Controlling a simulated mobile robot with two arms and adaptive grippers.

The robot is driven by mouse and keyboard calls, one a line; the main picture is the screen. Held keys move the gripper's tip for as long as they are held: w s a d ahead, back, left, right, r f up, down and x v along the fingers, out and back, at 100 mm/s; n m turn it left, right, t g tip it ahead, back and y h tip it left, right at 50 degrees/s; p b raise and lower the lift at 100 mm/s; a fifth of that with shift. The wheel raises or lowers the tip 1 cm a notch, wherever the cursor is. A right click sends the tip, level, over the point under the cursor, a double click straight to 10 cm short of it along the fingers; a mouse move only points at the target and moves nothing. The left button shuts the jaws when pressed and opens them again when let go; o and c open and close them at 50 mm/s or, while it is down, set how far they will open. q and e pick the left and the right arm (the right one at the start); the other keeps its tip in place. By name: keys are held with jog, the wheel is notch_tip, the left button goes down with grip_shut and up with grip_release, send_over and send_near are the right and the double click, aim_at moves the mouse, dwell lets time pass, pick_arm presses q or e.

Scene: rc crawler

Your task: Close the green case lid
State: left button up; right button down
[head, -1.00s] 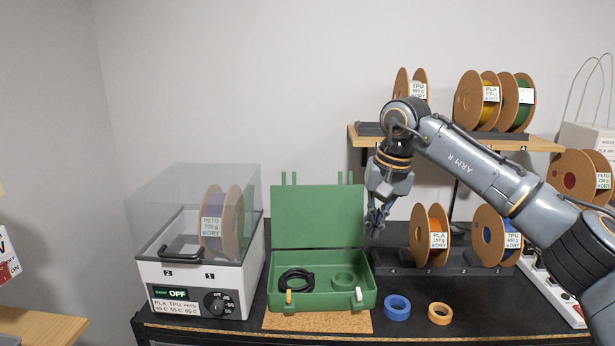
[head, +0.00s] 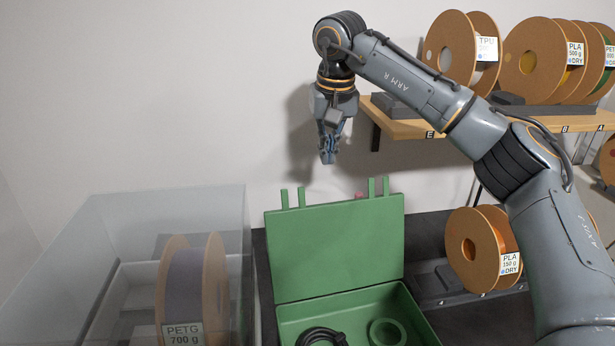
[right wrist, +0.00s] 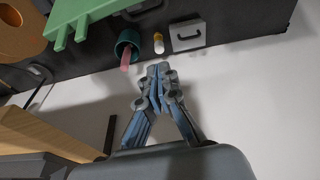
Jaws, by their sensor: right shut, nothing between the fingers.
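The green case (head: 410,315) stands open on the black table, its lid (head: 335,247) upright at the back with latch tabs along the top edge. A black coil (head: 320,337) and a green ring (head: 388,332) lie inside it. My right gripper (head: 328,160) is shut and empty, pointing down above and behind the lid's top edge, apart from it. In the right wrist view the shut fingertips (right wrist: 160,70) show, with part of the green lid (right wrist: 85,15) at the upper left. My left gripper is not in view.
A clear-covered dryer with a PETG spool (head: 205,290) stands left of the case. A shelf (head: 410,128) with spools is at the right, near my right arm. Behind the lid, a teal cup (right wrist: 127,45) and a small grey box (right wrist: 188,36) show in the right wrist view.

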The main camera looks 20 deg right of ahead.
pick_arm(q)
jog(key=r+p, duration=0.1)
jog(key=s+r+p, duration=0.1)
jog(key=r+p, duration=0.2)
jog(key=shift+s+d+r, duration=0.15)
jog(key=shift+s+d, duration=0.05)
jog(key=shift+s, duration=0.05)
pick_arm(e)
notch_tip(320, 180, down, 9)
jog(key=s, duration=0.2)
jog(key=shift+a, duration=0.15)
